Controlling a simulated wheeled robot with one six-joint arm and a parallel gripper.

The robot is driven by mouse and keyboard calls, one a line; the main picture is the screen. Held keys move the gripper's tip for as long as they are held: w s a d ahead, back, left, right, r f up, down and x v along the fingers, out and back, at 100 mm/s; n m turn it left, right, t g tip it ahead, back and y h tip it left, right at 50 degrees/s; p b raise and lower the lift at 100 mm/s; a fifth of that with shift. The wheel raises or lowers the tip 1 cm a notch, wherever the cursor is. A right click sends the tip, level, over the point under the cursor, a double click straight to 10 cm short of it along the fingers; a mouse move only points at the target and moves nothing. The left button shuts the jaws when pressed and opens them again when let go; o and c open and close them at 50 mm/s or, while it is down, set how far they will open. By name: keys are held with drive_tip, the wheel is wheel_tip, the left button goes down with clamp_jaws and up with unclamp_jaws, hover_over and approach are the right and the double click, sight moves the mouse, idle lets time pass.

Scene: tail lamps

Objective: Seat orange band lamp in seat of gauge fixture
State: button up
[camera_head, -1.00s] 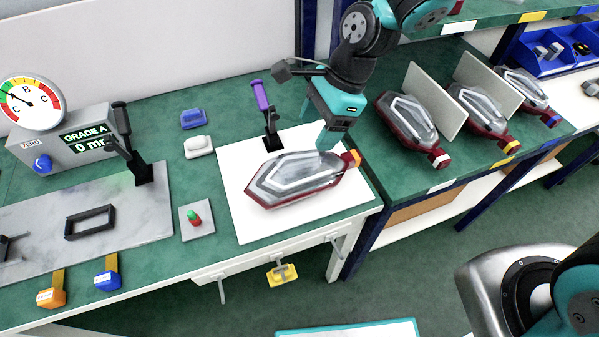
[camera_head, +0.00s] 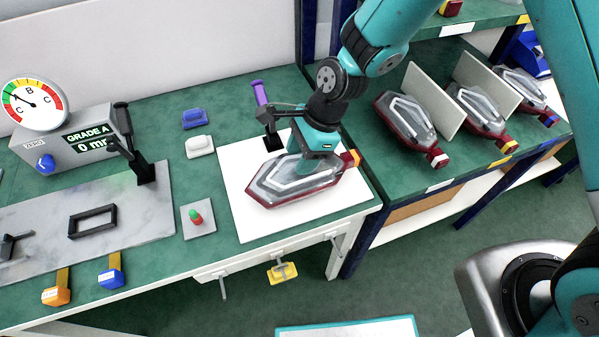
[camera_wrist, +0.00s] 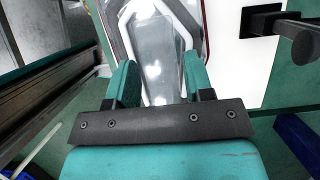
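The orange band lamp (camera_head: 270,184) lies on a white mat (camera_head: 245,228) in the head view, clear lens up, with a dark red rim and an orange band (camera_head: 351,159) at its right end. My gripper (camera_head: 308,170) is down over the lamp's right half. In the wrist view its teal fingers (camera_wrist: 160,82) stand apart, with the clear lens (camera_wrist: 158,45) showing between them; contact is not clear. The gauge fixture's grey plate (camera_head: 150,222) is at the left, with a black rectangular frame seat (camera_head: 93,206), a black clamp (camera_head: 138,160) and a dial (camera_head: 33,103).
A purple-handled clamp (camera_head: 266,118) stands upright behind the lamp. A red-and-green button (camera_head: 195,217) sits between mat and fixture. Blue (camera_head: 194,118) and white (camera_head: 200,146) blocks lie behind. More lamps (camera_head: 408,122) stand in a divided rack at the right.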

clamp_jaws()
drive_tip(key=shift+r, duration=0.1)
